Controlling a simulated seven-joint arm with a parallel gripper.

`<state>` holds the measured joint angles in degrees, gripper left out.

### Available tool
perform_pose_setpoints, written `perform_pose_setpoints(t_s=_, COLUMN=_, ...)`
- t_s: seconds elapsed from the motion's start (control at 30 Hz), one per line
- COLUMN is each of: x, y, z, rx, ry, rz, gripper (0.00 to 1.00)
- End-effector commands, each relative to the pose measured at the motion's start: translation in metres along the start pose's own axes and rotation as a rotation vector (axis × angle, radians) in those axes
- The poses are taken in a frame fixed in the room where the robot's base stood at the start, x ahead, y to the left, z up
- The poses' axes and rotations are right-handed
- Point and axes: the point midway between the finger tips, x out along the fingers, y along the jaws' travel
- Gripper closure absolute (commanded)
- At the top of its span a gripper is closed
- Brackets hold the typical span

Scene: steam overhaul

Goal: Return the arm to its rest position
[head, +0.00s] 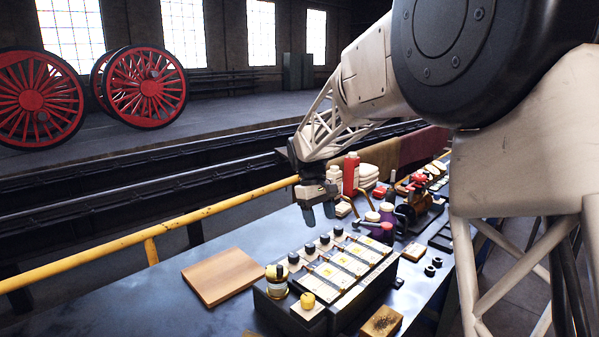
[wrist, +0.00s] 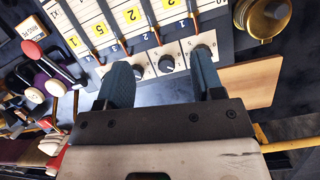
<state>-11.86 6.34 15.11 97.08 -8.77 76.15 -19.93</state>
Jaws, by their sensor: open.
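My gripper (head: 319,214) is open and empty. In the head view it hangs in the air near the far edge of the bench, beyond the row of black knobs, with its fingers pointing down. In the wrist view my gripper (wrist: 162,82) shows two blue-grey fingers spread apart, with nothing between them but a view of the panel below. My arm comes in from the right of the head view and bends down to the gripper. No item is held.
Below lies a control panel (head: 345,262) with numbered yellow tags and black knobs. A wooden board (head: 222,275) lies left of it. A brass cup (wrist: 268,15) stands at the panel's end. Bottles (head: 351,174) and tools crowd the bench's right. A yellow rail (head: 225,205) runs behind.

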Motion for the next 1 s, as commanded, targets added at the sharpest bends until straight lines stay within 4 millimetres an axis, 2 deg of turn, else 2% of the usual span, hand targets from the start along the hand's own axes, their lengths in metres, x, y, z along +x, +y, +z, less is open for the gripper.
perform_pose_setpoints(t_s=0.1, x=-0.006, y=-0.003, z=0.033, rx=0.039, ry=0.033, rz=-0.001, gripper=0.39)
perform_pose_setpoints(t_s=0.5, x=-0.009, y=-0.021, z=0.134, rx=0.173, ry=0.137, rz=-0.008, gripper=0.39)
perform_pose_setpoints(t_s=1.0, x=0.012, y=-0.056, z=0.250, rx=0.342, ry=0.266, rz=-0.020, gripper=0.39)
